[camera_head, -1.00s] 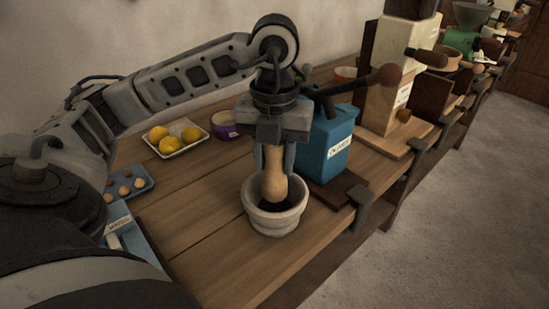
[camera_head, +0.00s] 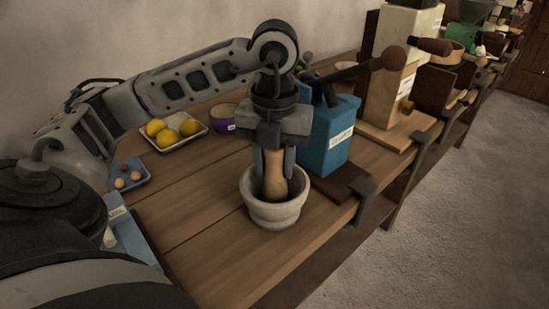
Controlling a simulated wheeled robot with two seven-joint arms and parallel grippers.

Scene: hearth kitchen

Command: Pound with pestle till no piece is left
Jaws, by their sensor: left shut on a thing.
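A grey stone mortar (camera_head: 274,213) stands near the front edge of the wooden table. A light wooden pestle (camera_head: 275,178) is upright inside it. My left gripper (camera_head: 273,162) points down and is shut on the top of the pestle, just above the mortar's mouth. The pestle's lower end is hidden inside the mortar. I cannot see any pieces in the mortar from here. My right gripper is not in view.
Right behind the mortar stands a blue mill (camera_head: 328,140) with a long crank, clamped by the table edge. A white tray of lemons (camera_head: 203,131) and a purple-banded bowl (camera_head: 223,122) stand behind. A small blue tray (camera_head: 146,178) holds several round pieces at left. Bare table lies left of the mortar.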

